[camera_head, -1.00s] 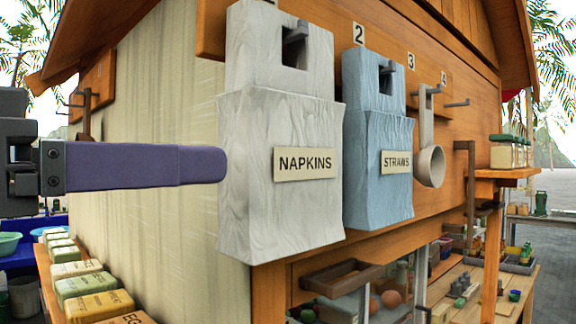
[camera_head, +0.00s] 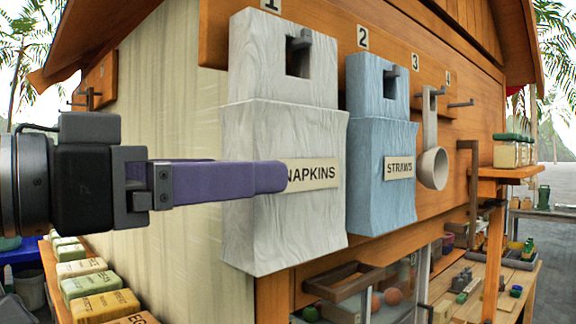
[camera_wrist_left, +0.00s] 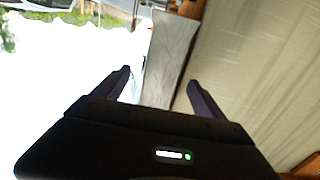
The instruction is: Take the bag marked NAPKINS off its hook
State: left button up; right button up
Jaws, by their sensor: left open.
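The white-grey NAPKINS bag (camera_head: 285,215) hangs from the hook (camera_head: 301,41) under number 1, its cut-out handle around the hook. Its label is partly covered by my left gripper (camera_head: 268,178), which comes in from the left with purple fingers in front of the bag. In the left wrist view my left gripper (camera_wrist_left: 158,85) has its two fingers spread apart with nothing between their tips. The bag (camera_wrist_left: 168,55) shows beyond them, edge-on, between the fingers. Whether the fingers touch the bag cannot be told. My right gripper is in neither view.
The blue STRAWS bag (camera_head: 380,185) hangs close to the right under number 2. A ladle (camera_head: 432,165) hangs further right. The orange wooden wall (camera_head: 455,130) is behind the bags, and a shelf with jars (camera_head: 510,152) juts out at right. Wrapped blocks (camera_head: 100,305) lie at lower left.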

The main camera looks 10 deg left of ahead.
aim_at(288, 141)
pick_arm(q)
jog(key=x, duration=0.2)
jog(key=shift+w+d, duration=0.2)
jog(key=shift+w, duration=0.15)
jog(key=shift+s, duration=0.1)
jog(key=shift+c, duration=0.2)
grip_shut()
dwell(0.8)
jog(key=shift+r+p, duration=0.3)
jog(key=shift+p, duration=0.1)
